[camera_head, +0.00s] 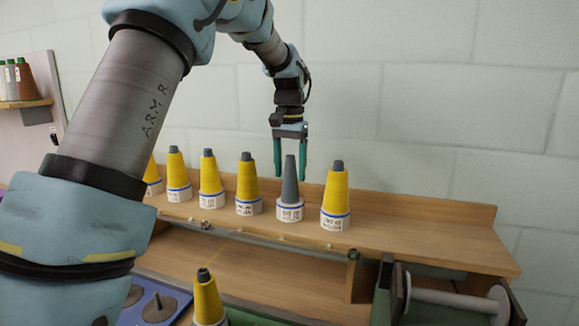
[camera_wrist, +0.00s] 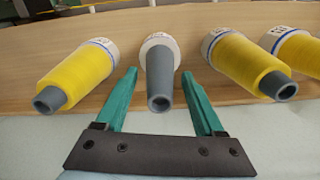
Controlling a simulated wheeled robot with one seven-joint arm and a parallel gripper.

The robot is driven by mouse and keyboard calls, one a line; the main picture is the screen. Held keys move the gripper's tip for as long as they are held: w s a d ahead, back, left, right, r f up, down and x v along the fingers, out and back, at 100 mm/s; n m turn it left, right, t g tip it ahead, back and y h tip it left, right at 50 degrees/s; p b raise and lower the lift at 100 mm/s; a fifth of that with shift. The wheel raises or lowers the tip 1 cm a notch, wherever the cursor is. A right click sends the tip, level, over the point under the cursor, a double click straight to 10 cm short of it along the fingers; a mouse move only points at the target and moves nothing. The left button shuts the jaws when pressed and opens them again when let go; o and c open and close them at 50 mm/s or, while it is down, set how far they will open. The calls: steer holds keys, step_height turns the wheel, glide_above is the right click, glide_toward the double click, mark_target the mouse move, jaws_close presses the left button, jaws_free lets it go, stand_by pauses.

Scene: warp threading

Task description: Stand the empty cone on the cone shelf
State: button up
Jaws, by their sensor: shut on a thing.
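The empty cone (camera_head: 290,182) is bare grey with a white, blue-banded labelled base. It stands upright in a row of yellow thread cones on a long wooden ledge (camera_head: 420,245). My gripper (camera_head: 289,176) points down from above, with one green finger on each side of the cone's upper part. The wrist view shows the cone (camera_wrist: 160,75) between the fingers of my gripper (camera_wrist: 159,74); its base is beyond the fingertips. A small wall shelf (camera_head: 25,103) at the far left holds brown and grey cones; I cannot tell whether this is the cone shelf.
Yellow cones stand close on both sides, one at right (camera_head: 336,195) and one at left (camera_head: 248,185). Another yellow cone (camera_head: 207,298) stands lower in front, with a thread rising from it. The ledge's right end is clear. A grey roller (camera_head: 455,300) is at lower right.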

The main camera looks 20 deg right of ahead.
steer(key=shift+f, duration=0.15)
steer(key=o, duration=1.1)
